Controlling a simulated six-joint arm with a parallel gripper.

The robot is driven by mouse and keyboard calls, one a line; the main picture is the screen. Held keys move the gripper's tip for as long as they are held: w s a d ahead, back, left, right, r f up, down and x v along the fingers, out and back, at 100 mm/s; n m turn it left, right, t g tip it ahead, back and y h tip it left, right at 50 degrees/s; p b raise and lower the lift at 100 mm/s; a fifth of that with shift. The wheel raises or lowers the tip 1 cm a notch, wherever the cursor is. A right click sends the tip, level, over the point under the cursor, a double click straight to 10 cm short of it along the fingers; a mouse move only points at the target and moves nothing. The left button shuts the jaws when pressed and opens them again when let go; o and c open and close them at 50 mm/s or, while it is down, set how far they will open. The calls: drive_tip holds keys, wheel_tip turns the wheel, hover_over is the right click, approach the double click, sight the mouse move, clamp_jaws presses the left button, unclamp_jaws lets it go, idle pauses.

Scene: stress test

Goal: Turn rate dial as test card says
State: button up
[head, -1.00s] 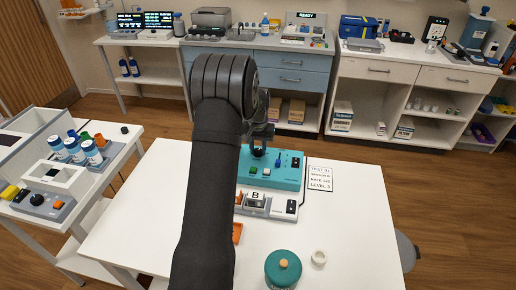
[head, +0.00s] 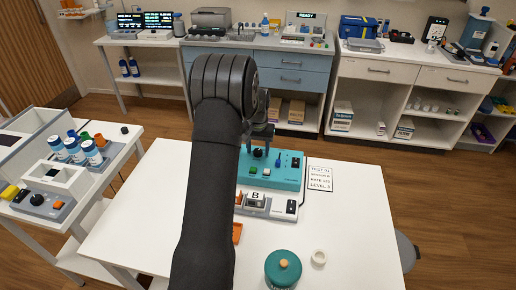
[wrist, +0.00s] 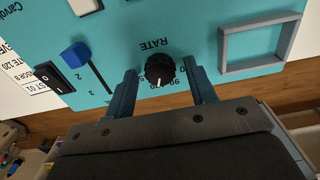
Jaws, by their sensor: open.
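The teal device (head: 285,178) stands on the white table. Its black rate dial (head: 259,152) shows in the head view and, larger, in the wrist view (wrist: 160,70) under the word RATE. The dial's white mark points down in the wrist view, between printed numbers partly hidden by my gripper; one looks like 90. My gripper (head: 259,137) is open, with one finger on each side of the dial in the wrist view (wrist: 164,80); I cannot tell if they touch it. The test card (head: 320,178), right of the device, reads RATE 120 and LEVEL 3.
A blue slider (wrist: 75,54) and a black rocker switch (wrist: 54,78) are on the same panel. A grey square frame (wrist: 260,44) is close to one finger. A module marked B (head: 255,200), a teal round jar (head: 283,268) and a white ring (head: 319,257) are in front.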

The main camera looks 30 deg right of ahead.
sight(258, 151)
wheel_tip(258, 151, up, 18)
drive_tip(key=shift+f, duration=0.25)
drive_tip(key=shift+f, duration=0.1)
wheel_tip(258, 151, down, 17)
drive_tip(key=shift+f, duration=0.2)
idle(0.7)
drive_tip(key=shift+r, duration=0.15)
drive_tip(key=shift+f, duration=0.25)
drive_tip(key=n, duration=0.3)
drive_tip(key=shift+r+n, duration=0.1)
drive_tip(key=shift+n, duration=0.3)
drive_tip(key=n, duration=0.4)
drive_tip(key=shift+n, duration=0.4)
drive_tip(key=n, duration=0.4)
drive_tip(key=shift+n, duration=2.2)
